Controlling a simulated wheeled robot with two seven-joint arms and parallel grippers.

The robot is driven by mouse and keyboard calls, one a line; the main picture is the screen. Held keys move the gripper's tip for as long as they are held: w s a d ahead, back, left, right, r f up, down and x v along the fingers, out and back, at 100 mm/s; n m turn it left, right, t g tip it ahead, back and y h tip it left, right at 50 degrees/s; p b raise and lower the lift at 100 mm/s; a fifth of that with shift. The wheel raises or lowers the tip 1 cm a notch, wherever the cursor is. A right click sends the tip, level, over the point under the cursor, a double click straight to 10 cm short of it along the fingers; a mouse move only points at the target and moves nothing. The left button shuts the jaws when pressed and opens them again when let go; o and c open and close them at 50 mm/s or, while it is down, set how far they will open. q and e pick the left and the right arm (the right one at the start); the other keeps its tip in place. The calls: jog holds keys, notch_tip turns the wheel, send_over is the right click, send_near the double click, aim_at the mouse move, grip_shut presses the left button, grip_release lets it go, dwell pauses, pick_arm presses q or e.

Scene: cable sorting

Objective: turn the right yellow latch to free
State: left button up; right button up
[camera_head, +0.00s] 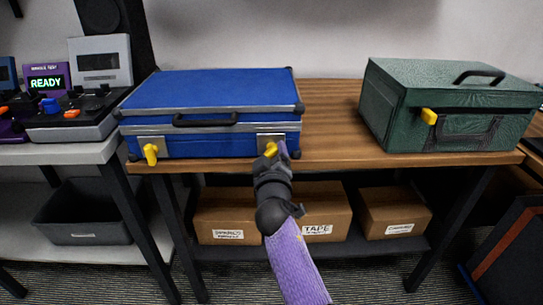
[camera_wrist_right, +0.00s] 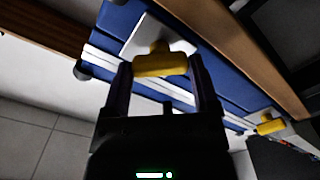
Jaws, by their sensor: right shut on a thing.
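A blue case (camera_head: 215,92) with silver edging lies on the wooden table, its front facing me. Its right yellow latch (camera_head: 271,149) sits on a silver plate at the lower right of the front. My right gripper (camera_head: 275,155) is at this latch and shut on it. In the right wrist view the yellow latch (camera_wrist_right: 160,60) lies crosswise between the two fingers of my gripper (camera_wrist_right: 161,78). The left yellow latch (camera_head: 151,154) points downward; it also shows in the right wrist view (camera_wrist_right: 268,127). My right gripper partly hides the right latch in the head view. My left gripper is out of view.
A green case (camera_head: 435,105) with a yellow latch (camera_head: 428,116) stands at the right of the wooden table (camera_head: 330,125). Bare tabletop lies between the cases. Cardboard boxes (camera_head: 322,208) sit on the shelf below. Devices (camera_head: 85,115) stand on a side table at left.

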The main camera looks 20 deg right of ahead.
jog(key=n, duration=0.4)
jog(key=shift+n+p, duration=0.3)
jog(key=shift+p, duration=0.05)
jog(key=shift+f+n+p, duration=0.1)
jog(key=shift+n+p, duration=0.35)
jog(key=shift+n, duration=1.85)
jog(key=o, duration=1.1)
jog(key=p+v, duration=0.3)
jog(key=v, duration=0.7)
